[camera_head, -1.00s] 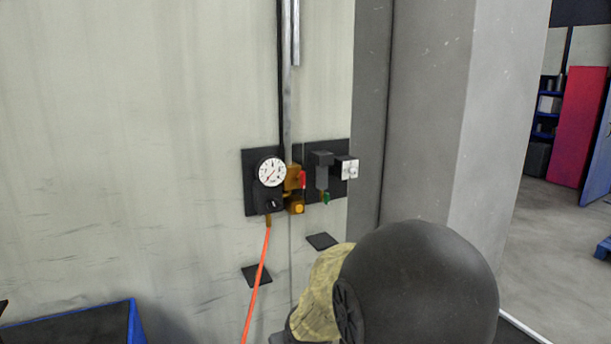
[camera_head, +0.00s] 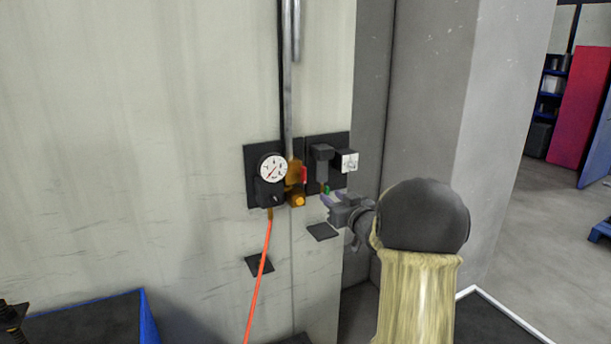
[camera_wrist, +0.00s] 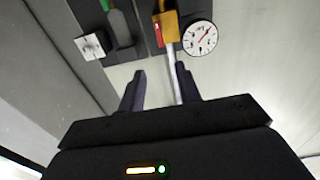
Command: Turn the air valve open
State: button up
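The air valve is a brass body (camera_head: 294,174) with a red handle (camera_head: 304,175), on a black panel on the wall beside a round white gauge (camera_head: 272,168). In the wrist view the red handle (camera_wrist: 158,32), brass body (camera_wrist: 167,30) and gauge (camera_wrist: 200,38) show at the top, upside down. My gripper (camera_head: 328,199) is just below and right of the valve in the head view. In the wrist view its two fingers (camera_wrist: 160,82) stand apart with nothing between them but wall and pipe behind. The fingers look clear of the handle.
A grey filter unit (camera_head: 322,168) with a green tip and a white square switch box (camera_head: 346,161) sit right of the valve. An orange hose (camera_head: 259,285) hangs below the gauge. A grey pillar (camera_head: 430,100) stands to the right. A blue bin (camera_head: 90,322) is at lower left.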

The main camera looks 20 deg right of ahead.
aim_at(305, 175)
jog(key=shift+w, duration=0.1)
jog(key=w+p, duration=0.2)
jog(key=w, duration=0.3)
jog(key=w+p, duration=0.3)
jog(key=w, duration=0.2)
jog(key=w+p, duration=0.2)
jog(key=w, duration=0.3)
jog(key=shift+w+a+r, duration=0.1)
jog(key=shift+w+a, duration=0.2)
jog(key=shift+w, duration=0.1)
jog(key=shift+w+p, duration=0.5)
jog(key=shift+w, duration=0.2)
jog(key=shift+c, duration=0.2)
grip_shut()
